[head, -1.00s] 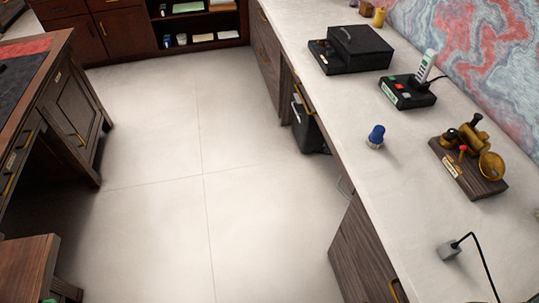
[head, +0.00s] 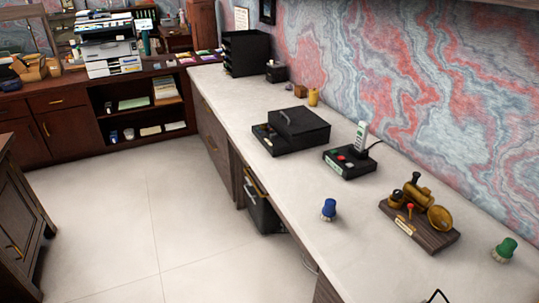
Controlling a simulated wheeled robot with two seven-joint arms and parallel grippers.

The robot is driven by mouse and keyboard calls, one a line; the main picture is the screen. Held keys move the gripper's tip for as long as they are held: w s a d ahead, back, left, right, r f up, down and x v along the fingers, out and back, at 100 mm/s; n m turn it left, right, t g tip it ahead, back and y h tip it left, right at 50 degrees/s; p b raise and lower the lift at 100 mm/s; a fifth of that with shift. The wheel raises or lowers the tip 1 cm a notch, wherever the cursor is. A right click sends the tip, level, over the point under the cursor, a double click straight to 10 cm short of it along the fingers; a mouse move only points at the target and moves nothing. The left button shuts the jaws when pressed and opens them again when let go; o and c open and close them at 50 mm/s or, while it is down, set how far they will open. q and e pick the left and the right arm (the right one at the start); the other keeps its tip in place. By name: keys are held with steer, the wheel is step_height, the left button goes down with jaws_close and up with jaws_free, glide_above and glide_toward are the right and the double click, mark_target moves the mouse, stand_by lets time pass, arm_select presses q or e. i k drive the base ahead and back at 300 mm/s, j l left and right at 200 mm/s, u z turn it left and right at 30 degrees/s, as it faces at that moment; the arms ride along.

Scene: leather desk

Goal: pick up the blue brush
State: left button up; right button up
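The blue brush (head: 329,209) stands on the light countertop (head: 290,190), near its front edge. It has a blue rounded handle and a paler base. A similar green brush (head: 504,250) stands farther right on the same countertop. Neither of my grippers shows in the head view.
A wooden stand with a brass device (head: 421,219) sits between the brushes, farther back. A black phone base (head: 350,163) and a black box (head: 293,130) stand behind the blue brush. A black bin (head: 262,213) is under the counter. The counter around the blue brush is clear.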

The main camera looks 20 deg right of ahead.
mark_target(328, 213)
steer(key=i+j, duration=0.55)
steer(key=j, duration=0.15)
steer(key=z, duration=2.2)
steer(key=k+j, duration=0.05)
steer(key=j, duration=0.05)
